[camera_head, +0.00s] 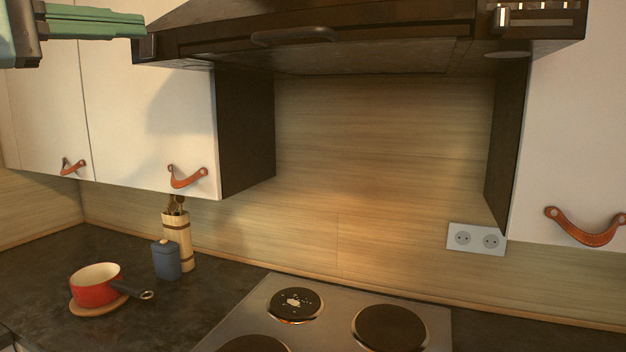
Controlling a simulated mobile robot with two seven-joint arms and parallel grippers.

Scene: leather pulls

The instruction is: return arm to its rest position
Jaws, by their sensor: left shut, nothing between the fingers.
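My left arm comes in at the top left of the head view, green and dark grey. My left gripper (146,46) is at its right end, shut and empty. In the picture it lies in front of the white wall cabinet (130,125) and by the left edge of the range hood (330,40); whether it touches either I cannot tell. My right gripper is out of the frame.
Leather pulls hang on the cabinet doors, one (187,178) in the middle and one (585,228) at the right. Below are a red pot (95,288), a blue jar (166,262), a utensil holder (178,238) and a stove (340,318).

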